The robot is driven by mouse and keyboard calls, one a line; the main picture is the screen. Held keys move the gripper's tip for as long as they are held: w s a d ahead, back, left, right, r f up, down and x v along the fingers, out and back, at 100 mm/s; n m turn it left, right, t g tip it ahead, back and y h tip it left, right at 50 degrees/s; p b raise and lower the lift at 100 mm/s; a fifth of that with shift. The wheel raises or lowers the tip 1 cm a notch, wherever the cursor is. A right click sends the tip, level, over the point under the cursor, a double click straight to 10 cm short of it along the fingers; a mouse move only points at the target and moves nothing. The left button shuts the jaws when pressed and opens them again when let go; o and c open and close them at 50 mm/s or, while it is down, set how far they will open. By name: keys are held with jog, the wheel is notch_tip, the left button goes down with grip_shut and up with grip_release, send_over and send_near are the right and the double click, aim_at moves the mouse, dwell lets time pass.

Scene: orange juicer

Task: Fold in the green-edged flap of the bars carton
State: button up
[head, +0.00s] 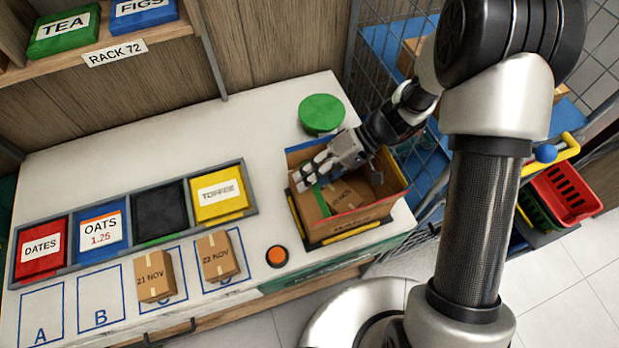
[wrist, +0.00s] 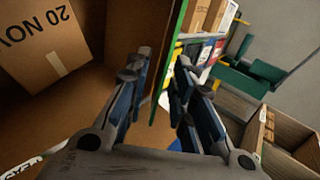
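The open bars carton (head: 392,190) stands at the right of the white counter, on a base with yellow edges. Its green-edged flap (head: 320,200) is on the carton's left side and stands roughly upright. In the wrist view the flap (wrist: 172,62) runs between the two fingers of my gripper (wrist: 160,68). The fingers are apart, one on each side of the flap, with a visible gap; contact is unclear. In the head view my gripper (head: 308,177) reaches over the carton's left rim. A small box marked 20 NOV (wrist: 48,38) lies inside the carton.
A round green disc (head: 321,113) lies behind the carton. An orange button (head: 277,256) is to its front left. Boxes marked 21 NOV (head: 153,277) and 22 NOV (head: 218,256) stand before a divided tray (head: 252,207). A wire mesh (head: 370,90) rises behind the carton.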

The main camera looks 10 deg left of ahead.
jog(key=shift+s+a+f, duration=0.1)
jog(key=shift+a+f, duration=0.05)
jog(key=shift+f, duration=0.05)
grip_shut()
dwell(0.5)
